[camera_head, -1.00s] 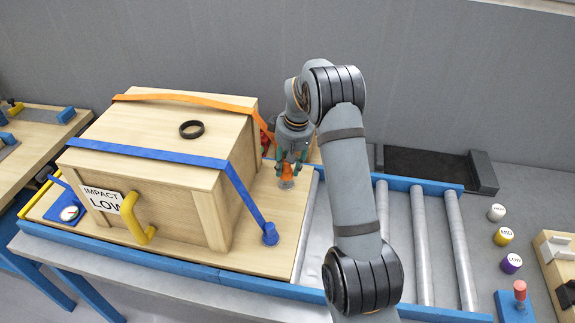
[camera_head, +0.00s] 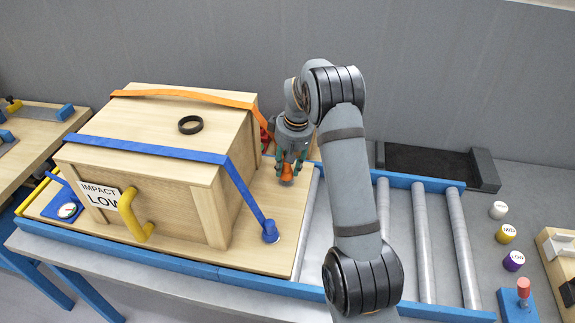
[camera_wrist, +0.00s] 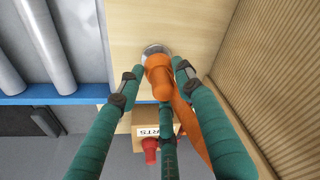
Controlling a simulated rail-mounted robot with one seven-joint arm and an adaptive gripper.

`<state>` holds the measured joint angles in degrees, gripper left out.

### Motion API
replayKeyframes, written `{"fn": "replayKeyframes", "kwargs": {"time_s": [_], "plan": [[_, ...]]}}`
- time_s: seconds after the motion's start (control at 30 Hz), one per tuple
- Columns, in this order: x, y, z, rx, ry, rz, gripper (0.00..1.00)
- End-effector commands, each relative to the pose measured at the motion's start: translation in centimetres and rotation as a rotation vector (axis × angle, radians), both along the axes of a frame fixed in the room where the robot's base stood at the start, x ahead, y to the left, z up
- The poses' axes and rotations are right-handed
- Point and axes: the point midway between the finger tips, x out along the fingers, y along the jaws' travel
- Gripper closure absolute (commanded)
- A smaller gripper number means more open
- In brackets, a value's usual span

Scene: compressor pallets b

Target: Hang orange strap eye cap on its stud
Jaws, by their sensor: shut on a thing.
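My gripper (camera_head: 288,172) is shut on the orange strap eye cap (camera_head: 287,171) at the pallet's right end, beside the wooden crate (camera_head: 200,215). The cap also shows between my fingers in the wrist view (camera_wrist: 159,78). A round silver stud base (camera_wrist: 155,49) shows just beyond the cap there, partly covered by it. I cannot tell whether the cap is seated on the stud or just above it. The orange strap (camera_head: 190,96) crosses the crate's top at the back and runs down to the cap.
A blue strap (camera_head: 150,150) crosses the crate to a blue cap (camera_head: 270,232) on the pallet, nearer the front. A black ring (camera_head: 190,125) lies on the crate. Rollers (camera_head: 420,240) are on the right. A box (camera_wrist: 150,131) and a red thing (camera_wrist: 150,150) show beyond the pallet.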

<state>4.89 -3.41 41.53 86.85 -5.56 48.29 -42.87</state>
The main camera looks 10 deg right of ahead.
Motion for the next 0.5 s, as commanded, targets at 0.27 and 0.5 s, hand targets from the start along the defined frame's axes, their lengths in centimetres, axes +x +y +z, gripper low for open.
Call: {"fn": "replayKeyframes", "kwargs": {"time_s": [0.27,0.5], "plan": [[0.0,0.0,-1.0,0.0,0.0,0.0,0.9],[0.0,0.0,-1.7,0.0,0.0,0.0,0.9]]}}
